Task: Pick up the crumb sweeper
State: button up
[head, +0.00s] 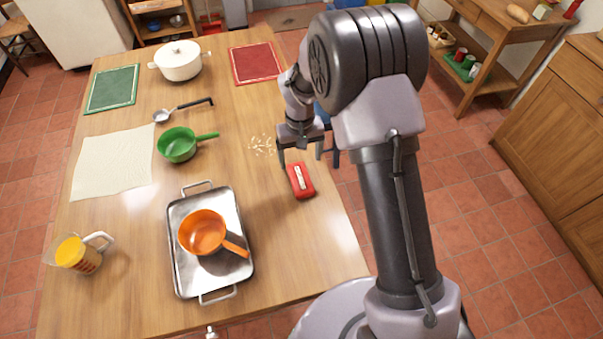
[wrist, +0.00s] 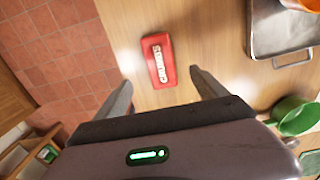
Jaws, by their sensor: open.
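The crumb sweeper (head: 301,181) is a small red block with a white lettered label, lying on the wooden table near its right edge. In the wrist view the sweeper (wrist: 158,60) lies just beyond the fingertips, roughly centred between them, its label reading "CRUMBS". My gripper (head: 308,160) is open and empty, with its fingers pointing down close to the far end of the sweeper. Both fingers of the gripper (wrist: 161,78) show spread apart in the wrist view. They do not appear to touch the sweeper. The exact height gap is hard to tell.
Pale crumbs (head: 263,145) lie left of my gripper. A metal tray (head: 183,270) holds an orange pan (head: 202,232). The tabletop around the sweeper is clear.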

jog(key=b, duration=0.2)
send_over(300, 177)
jog(key=f, duration=0.6)
jog(key=shift+s+f, duration=0.1)
jog(key=shift+s, duration=0.25)
jog(key=f, duration=0.2)
jog(key=f+b, duration=0.2)
jog(key=f, duration=0.1)
jog(key=shift+w+f, duration=0.25)
jog(key=shift+f, duration=0.05)
jog(key=shift+r, duration=0.15)
jog(key=shift+c, duration=0.2)
jog(key=c, duration=1.5)
jog(key=r+p, duration=0.2)
jog(key=r, duration=0.2)
jog(key=shift+s, duration=0.2)
jog(key=s+p, duration=0.1)
jog(key=s, duration=0.9)
jog(key=s+a+r+p, duration=0.1)
jog(key=s, duration=0.4)
jog(key=shift+s+p, duration=0.3)
